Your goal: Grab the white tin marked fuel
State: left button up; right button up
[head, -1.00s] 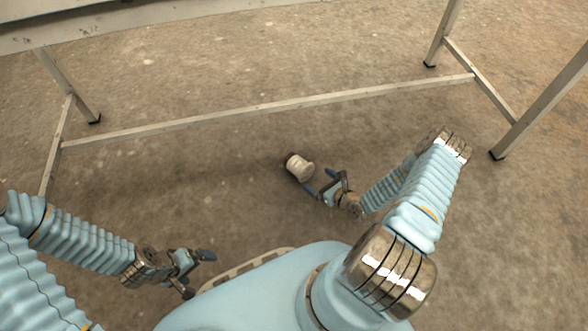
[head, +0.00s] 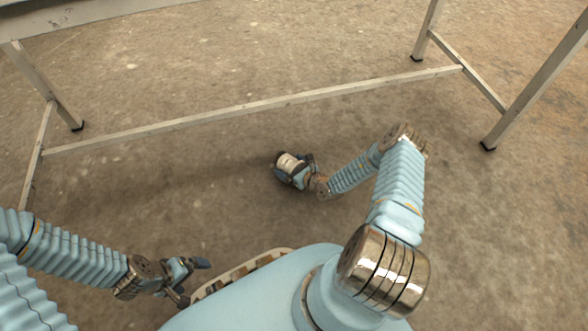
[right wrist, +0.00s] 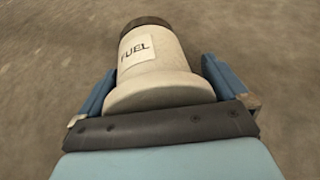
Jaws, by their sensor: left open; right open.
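The white tin (head: 290,164) is on the concrete floor, in the middle of the head view. In the right wrist view the tin (right wrist: 155,65) fills the upper middle, with a dark end away from me and a label reading FUEL. My right gripper (head: 292,172) is open around the tin, one finger on each side of it. My left gripper (head: 196,279) is open and empty at the lower left, well away from the tin.
A table frame stands beyond the tin, with a long low rail (head: 260,107) across the floor and legs at left (head: 45,85) and right (head: 535,85). The tin is on the near side of the rail. The floor around it is clear.

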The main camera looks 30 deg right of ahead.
jog(key=c, duration=1.1)
jog(key=shift+r, duration=0.15)
